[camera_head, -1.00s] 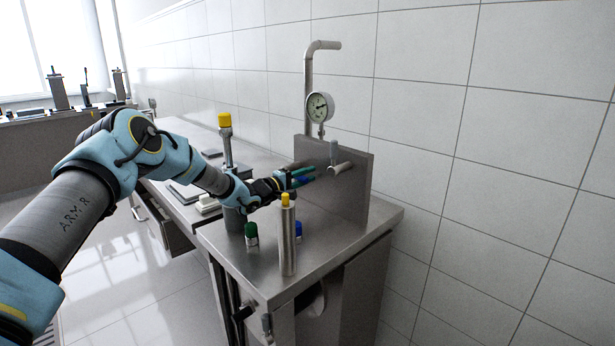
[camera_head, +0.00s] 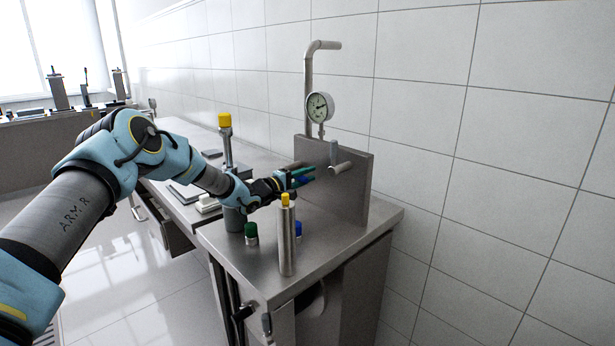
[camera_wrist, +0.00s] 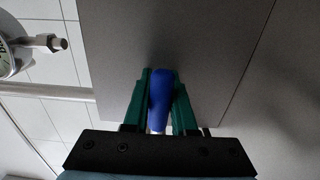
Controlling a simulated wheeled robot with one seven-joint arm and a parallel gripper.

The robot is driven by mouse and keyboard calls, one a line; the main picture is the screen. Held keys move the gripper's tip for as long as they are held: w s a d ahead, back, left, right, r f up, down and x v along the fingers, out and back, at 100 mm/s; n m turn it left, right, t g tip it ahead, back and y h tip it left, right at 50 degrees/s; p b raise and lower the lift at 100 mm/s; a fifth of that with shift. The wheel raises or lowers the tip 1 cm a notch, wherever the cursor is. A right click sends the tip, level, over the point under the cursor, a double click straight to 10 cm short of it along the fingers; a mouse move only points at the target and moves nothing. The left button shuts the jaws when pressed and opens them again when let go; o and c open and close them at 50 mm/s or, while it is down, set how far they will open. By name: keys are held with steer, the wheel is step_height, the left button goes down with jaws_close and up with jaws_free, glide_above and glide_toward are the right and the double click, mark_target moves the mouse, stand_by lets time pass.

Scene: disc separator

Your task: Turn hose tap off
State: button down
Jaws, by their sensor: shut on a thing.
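The hose tap shows as a blue handle (camera_wrist: 160,95) in the wrist view, against the grey metal back panel (camera_wrist: 215,40). My gripper (camera_wrist: 160,85) has green fingers, one on each side of the blue handle, and is shut on it. In the head view my gripper (camera_head: 304,176) is at the left part of the upright panel (camera_head: 352,196). There the blue handle is mostly hidden between the fingers, and the tap body cannot be made out.
A metal spout or lever (camera_head: 340,167) sticks out of the panel right of my gripper. A pressure gauge (camera_head: 320,107) and bent pipe (camera_head: 309,75) stand above. A yellow-topped cylinder (camera_head: 287,240) and green-capped bottle (camera_head: 251,233) stand on the metal bench (camera_head: 330,262) below.

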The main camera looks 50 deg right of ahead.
mark_target(315, 162)
step_height(315, 162, up, 2)
steer(key=n, duration=0.3)
steer(key=shift+w+r+p, duration=0.15)
steer(key=shift+p, duration=0.25)
steer(key=shift+w+r+n, duration=0.2)
steer(key=shift+r+n, duration=0.15)
steer(key=shift+n, duration=0.45)
steer(key=c, duration=0.7)
jaws_free()
steer(key=shift+w+a+b, duration=0.15)
steer(key=shift+a+b, duration=0.7)
steer(key=shift+a, duration=2.9)
